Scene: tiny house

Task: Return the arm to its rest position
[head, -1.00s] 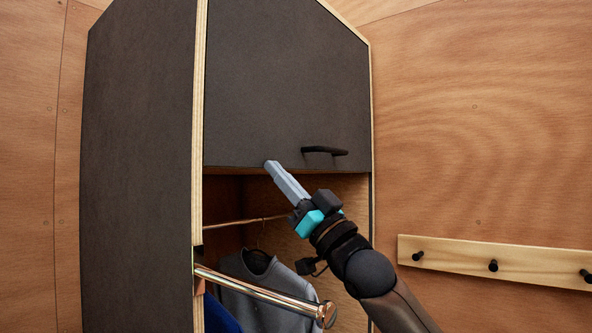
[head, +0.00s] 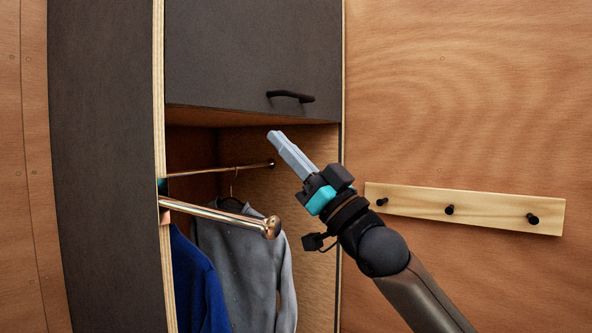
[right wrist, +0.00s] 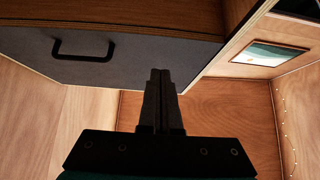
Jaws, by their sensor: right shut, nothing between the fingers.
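My right gripper (head: 291,154) is shut and empty. In the head view its grey fingers point up and left, just below the lower edge of the dark upper cabinet door (head: 250,60). In the right wrist view the shut fingers (right wrist: 160,82) point toward the lower edge of the cabinet, and nothing is between them. The black door handle (head: 291,96) is above the fingertips in the head view and at upper left in the right wrist view (right wrist: 83,50). The door looks closed. My left gripper is not in view.
A copper rod (head: 232,216) sticks out from the wardrobe's side panel (head: 105,140), left of my right arm. A grey sweater (head: 245,265) and a blue garment (head: 195,285) hang inside the open lower part. A peg rail (head: 490,209) is on the wooden wall at right.

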